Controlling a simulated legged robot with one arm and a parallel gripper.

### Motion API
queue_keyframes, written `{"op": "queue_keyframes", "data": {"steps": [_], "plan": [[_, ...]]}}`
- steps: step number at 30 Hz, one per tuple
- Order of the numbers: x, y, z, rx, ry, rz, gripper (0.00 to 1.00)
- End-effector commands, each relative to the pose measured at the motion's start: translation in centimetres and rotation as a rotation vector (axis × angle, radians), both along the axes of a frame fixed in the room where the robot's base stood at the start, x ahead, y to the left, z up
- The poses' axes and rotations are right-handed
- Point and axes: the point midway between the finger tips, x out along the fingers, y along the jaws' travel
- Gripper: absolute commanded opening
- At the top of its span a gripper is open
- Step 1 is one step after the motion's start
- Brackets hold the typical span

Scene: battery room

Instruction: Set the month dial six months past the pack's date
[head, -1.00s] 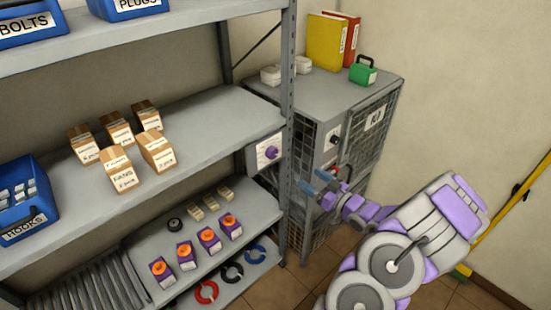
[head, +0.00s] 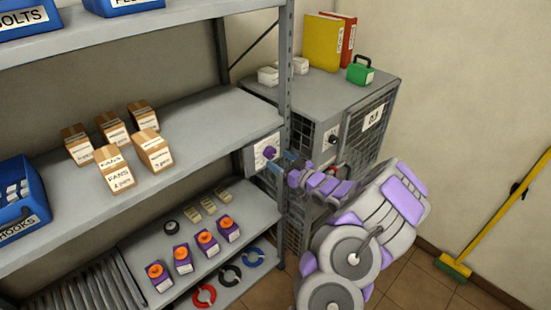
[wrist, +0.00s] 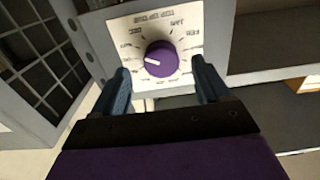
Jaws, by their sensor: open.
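The month dial has a purple knob (wrist: 162,58) with a white pointer mark, on a white plate (wrist: 190,22) with month names around it. The plate reads "TOP UP DUE", and "JAN" and "FEB" can be made out. In the head view the knob (head: 269,152) is on a grey box at the shelf post. My gripper (wrist: 160,85) is open, its two blue fingers either side of and just short of the knob, apart from it. The gripper also shows in the head view (head: 285,165). I cannot make out any pack's date.
A grey mesh cabinet (head: 312,88) stands right behind the post, with a dark knob (head: 333,139) on its front. Cartons marked FANS (head: 117,172) stand on the middle shelf. Orange-topped purple packs (head: 183,259) stand on the lower shelf. A yellow broom (head: 497,215) leans at the right wall.

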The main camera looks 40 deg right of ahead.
Motion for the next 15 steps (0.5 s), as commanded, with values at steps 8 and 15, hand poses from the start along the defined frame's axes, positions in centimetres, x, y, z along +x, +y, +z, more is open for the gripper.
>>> {"op": "queue_keyframes", "data": {"steps": [8, 15], "plan": [[2.8, 0.0, -0.1, 0.0, -0.002, -0.001, 0.75], [3.4, 0.0, -0.1, 0.002, -0.002, -0.001, 0.75]]}}
